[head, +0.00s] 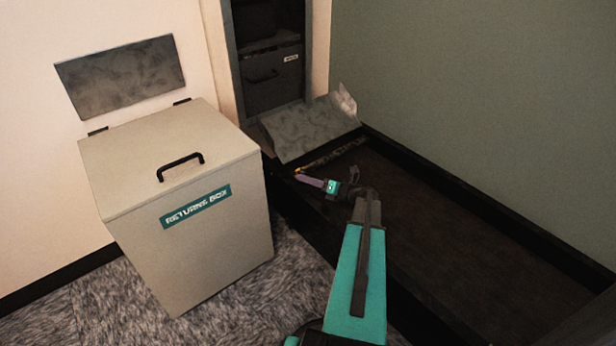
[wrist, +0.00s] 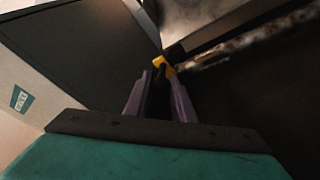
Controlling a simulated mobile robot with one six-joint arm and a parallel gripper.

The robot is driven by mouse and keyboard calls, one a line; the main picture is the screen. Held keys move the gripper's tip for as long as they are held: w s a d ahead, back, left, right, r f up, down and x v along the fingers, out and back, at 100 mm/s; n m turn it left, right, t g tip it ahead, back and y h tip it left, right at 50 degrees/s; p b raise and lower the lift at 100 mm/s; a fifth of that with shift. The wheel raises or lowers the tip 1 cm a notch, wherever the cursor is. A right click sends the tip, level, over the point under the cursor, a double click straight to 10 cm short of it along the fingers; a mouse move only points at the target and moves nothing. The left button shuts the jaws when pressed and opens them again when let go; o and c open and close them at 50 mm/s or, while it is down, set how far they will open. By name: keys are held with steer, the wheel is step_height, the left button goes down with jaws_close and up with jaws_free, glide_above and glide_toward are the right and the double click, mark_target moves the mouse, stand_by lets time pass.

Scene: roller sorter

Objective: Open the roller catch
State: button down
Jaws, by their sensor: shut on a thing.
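The roller catch is a small yellow piece (wrist: 163,65) at the near corner of the chute's lower edge. It also shows as a tiny yellow-orange spot in the head view (head: 298,170). My gripper (wrist: 158,76) has its two purple fingers closed in on the yellow catch, with the tips at its near side. In the head view my gripper (head: 301,175) reaches left to the rim of the dark bed. The fingertips hide part of the catch, and I cannot tell how far it is turned.
A beige returns box (head: 190,250) with a black handle stands close on the left. A grey metal chute plate (head: 308,127) slopes down from a wall opening. The dark bed (head: 440,230) with raised black side rails stretches right, and its floor is clear.

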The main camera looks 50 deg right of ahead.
steer(key=shift+r+p, duration=0.2)
steer(key=shift+p, duration=0.65)
steer(key=shift+f+g, duration=0.1)
steer(key=shift+g, duration=0.2)
steer(key=c, duration=1.5)
jaws_free()
steer(key=shift+s, duration=0.1)
steer(key=p+v, duration=0.3)
steer(key=v, duration=1)
steer(key=shift+s, duration=0.3)
